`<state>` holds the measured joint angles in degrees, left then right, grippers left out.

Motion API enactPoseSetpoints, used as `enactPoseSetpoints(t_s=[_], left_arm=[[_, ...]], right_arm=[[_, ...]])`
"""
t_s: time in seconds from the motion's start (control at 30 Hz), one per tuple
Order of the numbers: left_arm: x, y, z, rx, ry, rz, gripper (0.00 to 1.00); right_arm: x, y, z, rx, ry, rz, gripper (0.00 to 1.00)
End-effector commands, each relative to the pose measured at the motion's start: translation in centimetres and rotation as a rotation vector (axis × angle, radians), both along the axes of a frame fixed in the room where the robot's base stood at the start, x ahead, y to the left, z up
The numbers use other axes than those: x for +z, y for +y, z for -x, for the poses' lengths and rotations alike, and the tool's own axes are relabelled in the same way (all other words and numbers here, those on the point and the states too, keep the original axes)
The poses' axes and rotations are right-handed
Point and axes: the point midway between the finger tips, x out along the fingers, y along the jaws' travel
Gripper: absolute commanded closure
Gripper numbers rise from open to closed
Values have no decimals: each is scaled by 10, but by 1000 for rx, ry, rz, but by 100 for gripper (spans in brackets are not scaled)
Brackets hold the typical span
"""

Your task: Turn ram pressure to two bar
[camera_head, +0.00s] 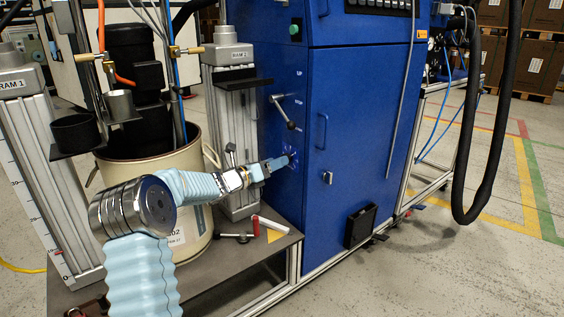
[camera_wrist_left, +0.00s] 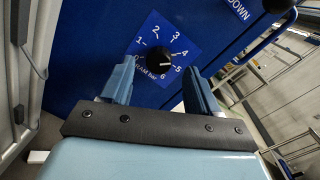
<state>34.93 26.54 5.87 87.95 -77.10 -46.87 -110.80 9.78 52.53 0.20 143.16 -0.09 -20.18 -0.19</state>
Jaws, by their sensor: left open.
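In the head view my left gripper (camera_head: 284,163) reaches the blue cabinet at the dial plate, and the knob is hidden behind the fingers. My right gripper is not in view.
A black-handled ram lever (camera_head: 285,113) sticks out of the blue cabinet (camera_head: 340,100) above the gripper. The RAM 2 column (camera_head: 235,120) and a drum (camera_head: 195,215) stand to the left. Small tools (camera_head: 237,237) lie on the platform below.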

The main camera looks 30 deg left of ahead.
Motion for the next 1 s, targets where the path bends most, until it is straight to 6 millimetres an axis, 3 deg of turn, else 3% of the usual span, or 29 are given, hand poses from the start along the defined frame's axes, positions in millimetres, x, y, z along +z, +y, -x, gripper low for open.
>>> enactPoseSetpoints(t_s=[0.2,0.5,0.87,1.0], left_arm=[[0,-8,-25,0,2,3,40],[-1,-9,-28,1,3,4,40],[-1,-9,-28,1,4,5,95],[-1,-9,-28,2,5,9,95]], right_arm=[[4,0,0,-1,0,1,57],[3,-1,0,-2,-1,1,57],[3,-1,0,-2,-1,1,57],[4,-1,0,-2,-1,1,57]])
